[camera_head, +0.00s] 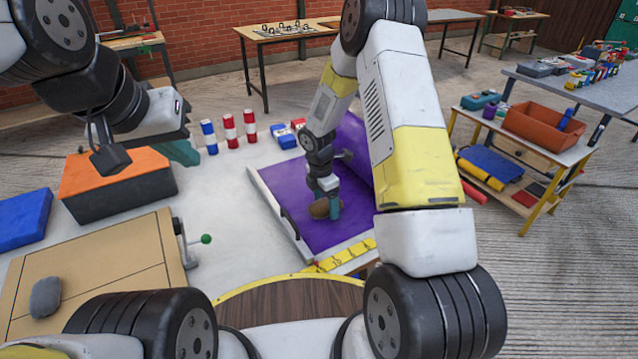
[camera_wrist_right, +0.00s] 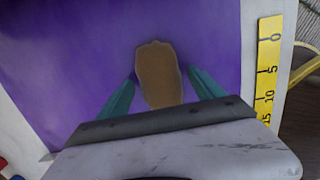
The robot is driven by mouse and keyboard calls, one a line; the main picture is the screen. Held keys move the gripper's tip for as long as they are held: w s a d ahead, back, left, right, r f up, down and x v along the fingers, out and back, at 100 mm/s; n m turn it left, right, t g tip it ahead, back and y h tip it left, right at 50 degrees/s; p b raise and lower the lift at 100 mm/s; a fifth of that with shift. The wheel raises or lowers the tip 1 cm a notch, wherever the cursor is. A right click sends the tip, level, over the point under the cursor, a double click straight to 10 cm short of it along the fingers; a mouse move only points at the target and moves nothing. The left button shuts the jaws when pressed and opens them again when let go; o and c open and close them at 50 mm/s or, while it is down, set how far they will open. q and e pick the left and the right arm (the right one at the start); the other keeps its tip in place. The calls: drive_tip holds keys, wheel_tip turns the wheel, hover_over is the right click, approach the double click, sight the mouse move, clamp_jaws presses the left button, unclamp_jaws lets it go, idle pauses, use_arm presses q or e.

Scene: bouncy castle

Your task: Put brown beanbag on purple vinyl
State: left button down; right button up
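The brown beanbag (camera_head: 319,208) is at the purple vinyl (camera_head: 295,197), a sheet spread on a white board with a rolled part at the back right. My right gripper (camera_head: 329,207) is low over the vinyl at the beanbag. In the right wrist view the beanbag (camera_wrist_right: 158,75) lies between the two teal fingertips (camera_wrist_right: 162,74), with narrow purple strips showing on both sides. The fingers look open around it.
A yellow ruler (camera_head: 342,255) lies along the vinyl's front edge; the wrist view shows it at right. A grey bag (camera_head: 45,297) lies on a tan panel (camera_head: 95,270). The orange-topped box (camera_head: 115,172) and striped cylinders (camera_head: 230,130) stand left and behind. White table is clear between.

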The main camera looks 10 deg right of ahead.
wheel_tip(320, 180, up, 12)
drive_tip(key=a, duration=0.1)
wheel_tip(320, 180, up, 17)
drive_tip(key=m+t+y, duration=0.1)
drive_tip(key=m+t, duration=0.1)
drive_tip(key=m, duration=0.7)
hover_over(322, 203)
drive_tip(key=s+d, duration=0.3)
drive_tip(key=s, duration=0.6)
drive_tip(key=s+r+m+t+y, duration=0.1)
drive_tip(key=s+r+m, duration=0.3)
drive_tip(key=s+m, duration=0.2)
drive_tip(key=s+r+m+t+y, duration=0.1)
drive_tip(key=s+r+m, duration=0.3)
drive_tip(key=s, duration=0.6)
drive_tip(key=shift+s+d+r+m+t, duration=0.15)
drive_tip(key=shift+s+d+m+t, duration=0.2)
drive_tip(key=shift+m+t, duration=0.75)
drive_tip(key=shift+m+g, duration=0.3)
